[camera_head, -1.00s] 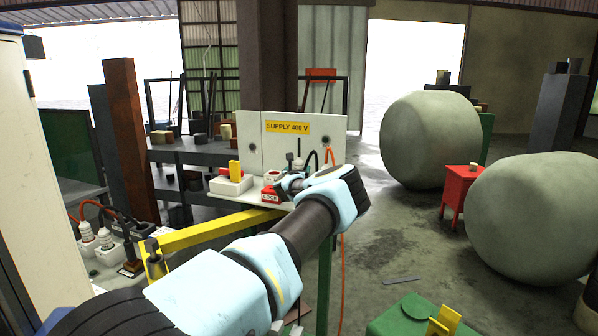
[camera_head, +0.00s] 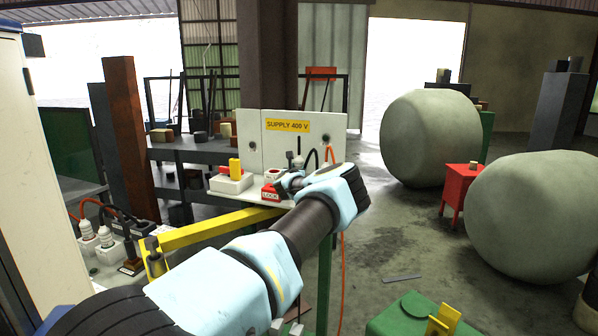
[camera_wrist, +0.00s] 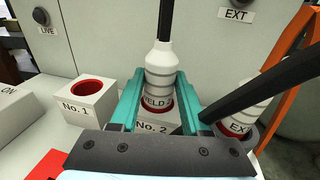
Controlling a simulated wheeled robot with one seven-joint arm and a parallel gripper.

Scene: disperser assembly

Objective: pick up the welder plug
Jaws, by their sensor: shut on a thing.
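The welder plug (camera_wrist: 160,58) is white and ribbed, with a black cable rising from its top and a partly hidden label reading "WELD". It stands upright in the red-lined socket of the white No. 2 block (camera_wrist: 155,128) in the wrist view. My gripper (camera_wrist: 159,88) has its teal fingers on both sides of the plug and is shut on it. In the head view my gripper (camera_head: 290,184) is small at the supply panel's shelf, and my arm hides part of that area.
An empty No. 1 socket block (camera_wrist: 82,100) stands to the left. A second plug marked "EX" (camera_wrist: 243,100) stands to the right, with a thick black bar crossing in front. The supply panel (camera_head: 290,148) rises behind. A red LOCK block (camera_head: 270,196) lies close by.

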